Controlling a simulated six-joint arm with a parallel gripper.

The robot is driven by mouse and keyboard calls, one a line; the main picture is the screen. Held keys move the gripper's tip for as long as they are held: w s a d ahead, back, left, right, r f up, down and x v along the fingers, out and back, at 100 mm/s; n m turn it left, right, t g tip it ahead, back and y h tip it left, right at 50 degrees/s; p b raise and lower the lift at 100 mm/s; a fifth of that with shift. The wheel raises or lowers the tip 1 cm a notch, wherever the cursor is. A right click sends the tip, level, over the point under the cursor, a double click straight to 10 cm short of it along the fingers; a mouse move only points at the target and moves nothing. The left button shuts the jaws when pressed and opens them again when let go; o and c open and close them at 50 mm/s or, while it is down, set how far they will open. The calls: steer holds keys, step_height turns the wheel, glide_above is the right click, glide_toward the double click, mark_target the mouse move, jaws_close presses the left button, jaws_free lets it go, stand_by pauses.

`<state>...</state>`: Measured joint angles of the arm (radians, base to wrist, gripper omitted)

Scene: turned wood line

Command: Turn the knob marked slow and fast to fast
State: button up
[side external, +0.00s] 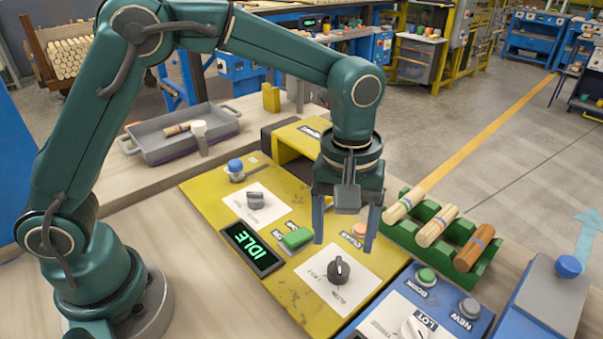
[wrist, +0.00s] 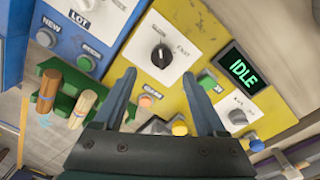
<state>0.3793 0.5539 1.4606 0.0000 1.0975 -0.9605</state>
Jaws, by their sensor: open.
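The black knob (side external: 339,270) sits on a white plate (side external: 358,288) on the yellow panel. The plate's printing reads upside down here, with what looks like SLOW on its near side. The knob also shows in the wrist view (wrist: 161,56), with a word like FAST to its right. A pale mark on the knob shows, but I cannot tell its exact setting. My gripper (side external: 344,236) is open and empty, pointing down above the panel, just behind the knob. In the wrist view the fingertips (wrist: 159,78) lie either side of a line below the knob, apart from it.
A display reading IDLE (side external: 250,249), a green button (side external: 296,239), an orange button (side external: 359,231) and a grey knob (side external: 255,200) share the panel. A green rack (side external: 480,268) with turned pieces stands right. A blue panel (side external: 385,325) lies in front.

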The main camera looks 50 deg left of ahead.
mark_target(339, 265)
steer(key=shift+s+d+f, duration=0.1)
steer(key=shift+s+f, duration=0.1)
steer(key=shift+f, duration=0.25)
steer(key=shift+s+d+f, duration=0.1)
steer(key=shift+s+f, duration=0.05)
steer(key=shift+f, duration=2.45)
jaws_close()
